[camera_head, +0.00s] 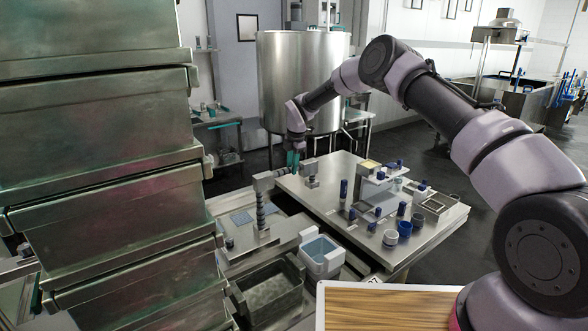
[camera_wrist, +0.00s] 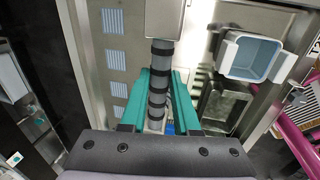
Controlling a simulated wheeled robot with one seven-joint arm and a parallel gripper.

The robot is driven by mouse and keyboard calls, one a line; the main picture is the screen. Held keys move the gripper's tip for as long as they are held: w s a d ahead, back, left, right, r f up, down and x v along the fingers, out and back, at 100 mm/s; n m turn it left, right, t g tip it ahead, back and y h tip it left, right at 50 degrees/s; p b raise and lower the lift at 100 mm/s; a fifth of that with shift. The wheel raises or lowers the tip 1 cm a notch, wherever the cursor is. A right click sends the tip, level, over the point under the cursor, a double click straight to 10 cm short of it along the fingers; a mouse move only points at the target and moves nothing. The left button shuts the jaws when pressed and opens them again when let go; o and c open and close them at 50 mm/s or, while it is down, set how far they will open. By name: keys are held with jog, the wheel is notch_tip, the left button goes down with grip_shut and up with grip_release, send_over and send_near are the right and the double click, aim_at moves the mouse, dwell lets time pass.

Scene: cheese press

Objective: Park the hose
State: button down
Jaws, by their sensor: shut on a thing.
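The hose, a grey, black-banded tube, rises in the head view (camera_head: 261,212) beside the metal bench and bends sideways at its top. In the wrist view the banded tube (camera_wrist: 159,85) lies lengthwise between two teal fingers. My gripper (camera_head: 292,160) points down at the hose's upper part and is shut on it; the fingers also show in the wrist view (camera_wrist: 157,100). A pale block (camera_wrist: 165,18) sits at the tube's far end in the wrist view. The exact contact is small in the head view. I cannot tell which fitting is the hose's parking place.
A pale blue square tub (camera_head: 320,255) and a dark open bin (camera_head: 270,290) stand below the hose. A steel table (camera_head: 430,230) with blue-handled parts and cups is to the right. Stacked metal boxes (camera_head: 110,170) fill the left. A large steel vat (camera_head: 300,80) stands behind.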

jog(key=shift+w+a+r, duration=0.1)
jog(key=shift+w+a, duration=0.05)
dwell(0.3)
jog(key=c, duration=0.7)
grip_release()
jog(key=shift+o, duration=0.2)
notch_tip(320, 180, up, 10)
jog(key=s+d, duration=0.1)
jog(key=shift+s+d+r, duration=0.2)
jog(key=shift+s+r, duration=0.05)
jog(key=shift+s, duration=0.05)
